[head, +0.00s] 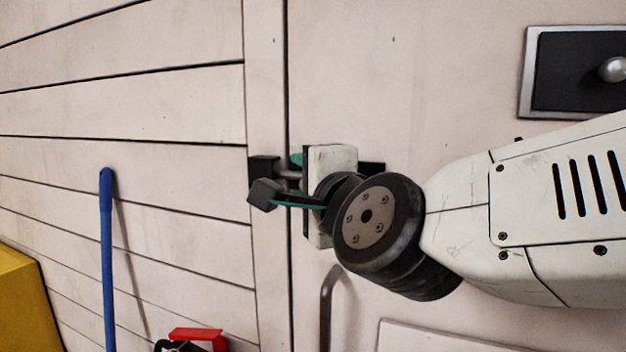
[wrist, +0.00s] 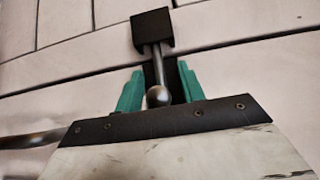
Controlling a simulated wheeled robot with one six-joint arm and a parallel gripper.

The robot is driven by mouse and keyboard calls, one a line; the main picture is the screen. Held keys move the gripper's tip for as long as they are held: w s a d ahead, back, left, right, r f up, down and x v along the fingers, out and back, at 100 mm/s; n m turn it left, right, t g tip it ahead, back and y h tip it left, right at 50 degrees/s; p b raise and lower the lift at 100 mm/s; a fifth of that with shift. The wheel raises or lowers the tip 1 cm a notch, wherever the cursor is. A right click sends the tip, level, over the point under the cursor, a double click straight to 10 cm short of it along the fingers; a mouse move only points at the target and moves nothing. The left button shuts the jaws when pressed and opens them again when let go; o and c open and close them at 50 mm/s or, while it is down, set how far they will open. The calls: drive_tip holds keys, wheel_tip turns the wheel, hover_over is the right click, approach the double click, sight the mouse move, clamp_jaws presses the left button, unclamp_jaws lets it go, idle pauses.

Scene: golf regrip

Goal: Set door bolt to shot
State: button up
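The door bolt's grey rod (wrist: 156,62) ends in a round knob (wrist: 158,96) on a black mount. The rod reaches the black keeper (wrist: 152,28) on the frame side. In the head view, the rod (head: 291,174) spans the door seam to the keeper (head: 262,166). My gripper (wrist: 160,88) is open, with its green fingers on either side of the knob. Narrow gaps show between fingers and knob. In the head view my gripper (head: 284,180) is at the bolt and hides much of its mount.
A bent grey door handle (head: 327,300) is below my gripper. A dark panel with a silver knob (head: 575,70) is at upper right. A blue pole (head: 107,250), a yellow box (head: 25,305) and a red object (head: 198,336) are at lower left.

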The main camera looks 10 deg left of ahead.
drive_tip(key=v, duration=0.7)
drive_tip(key=shift+s+d, duration=0.25)
drive_tip(key=shift+s, duration=0.05)
drive_tip(key=s+a+f+n+g+y, duration=0.1)
drive_tip(key=s+a+f+n+g, duration=0.1)
drive_tip(key=s+f+n+g, duration=0.55)
drive_tip(key=d+f+n+g+h, duration=0.3)
drive_tip(key=d+f+n, duration=0.3)
drive_tip(key=d+f, duration=0.1)
drive_tip(key=s+d+f+m+g+h, duration=0.1)
drive_tip(key=d+f+h, duration=0.1)
drive_tip(key=d, duration=0.7)
drive_tip(key=s+d+f+g+h, duration=0.1)
drive_tip(key=d+f+h, duration=0.1)
drive_tip(key=d, duration=0.8)
drive_tip(key=s+d+f+m+g+h, duration=0.1)
drive_tip(key=d+h, duration=0.3)
drive_tip(key=d, duration=0.6)
drive_tip(key=shift+s+f+m+h, duration=0.3)
drive_tip(key=shift+f+m, duration=0.05)
drive_tip(key=shift+f, duration=0.45)
